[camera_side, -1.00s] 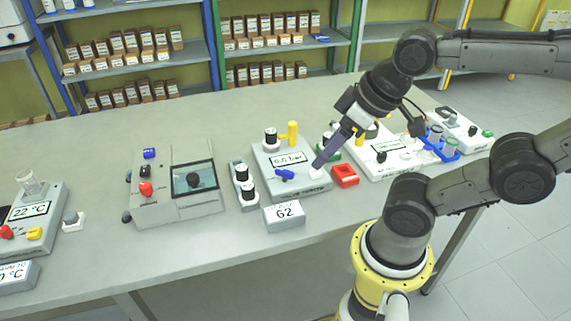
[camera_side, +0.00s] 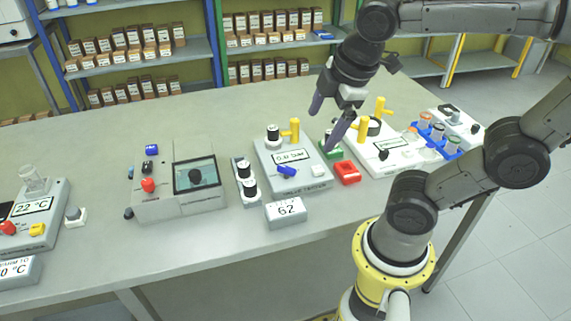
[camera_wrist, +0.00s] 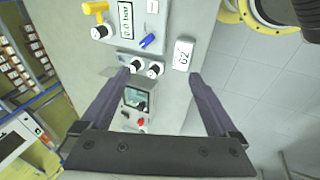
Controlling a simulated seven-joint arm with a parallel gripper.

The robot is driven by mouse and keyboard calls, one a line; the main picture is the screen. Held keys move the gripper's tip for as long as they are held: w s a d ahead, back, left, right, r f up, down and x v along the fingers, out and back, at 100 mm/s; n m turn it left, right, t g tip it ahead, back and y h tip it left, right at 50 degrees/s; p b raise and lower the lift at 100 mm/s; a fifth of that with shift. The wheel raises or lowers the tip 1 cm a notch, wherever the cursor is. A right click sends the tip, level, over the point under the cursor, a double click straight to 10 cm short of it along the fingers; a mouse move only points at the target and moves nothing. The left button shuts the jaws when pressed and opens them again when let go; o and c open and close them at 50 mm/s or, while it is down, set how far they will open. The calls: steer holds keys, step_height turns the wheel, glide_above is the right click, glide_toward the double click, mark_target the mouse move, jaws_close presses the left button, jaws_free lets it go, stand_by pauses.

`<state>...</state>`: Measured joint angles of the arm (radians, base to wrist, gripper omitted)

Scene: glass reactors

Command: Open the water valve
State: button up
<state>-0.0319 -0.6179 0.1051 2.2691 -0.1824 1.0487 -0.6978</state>
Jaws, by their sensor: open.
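The device with a small bar display (camera_side: 292,156) stands mid-bench. It carries a blue handle (camera_side: 287,171) at its front, a yellow handle (camera_side: 293,129) at its back and a white button (camera_side: 318,171). No label shows which handle is for water. My gripper (camera_side: 321,130) is open and empty, above the right side of this device, with its two fingers spread. In the wrist view, the blue handle (camera_wrist: 148,41) lies beyond the fingertips, and the yellow handle (camera_wrist: 95,8) is at the top edge. Nothing is between the fingers (camera_wrist: 159,73).
A white device (camera_side: 386,150) stands further right. A device with a dark window (camera_side: 195,178) stands left. The front bench strip is clear.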

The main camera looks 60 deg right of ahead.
steer(key=w+d+n+g+h, duration=0.1)
steer(key=w+n+g+h, duration=0.1)
steer(key=w+n, duration=0.4)
steer(key=n+g, duration=0.2)
steer(key=n, duration=0.1)
glide_toward(286, 167)
steer(key=shift+h, duration=0.3)
steer(key=x, duration=0.8)
steer(key=shift+a+f, duration=0.15)
steer(key=shift+f, duration=0.2)
steer(key=shift+c, duration=0.2)
steer(key=shift+s, duration=0.1)
steer(key=c, duration=1.3)
steer(key=shift+c, duration=0.2)
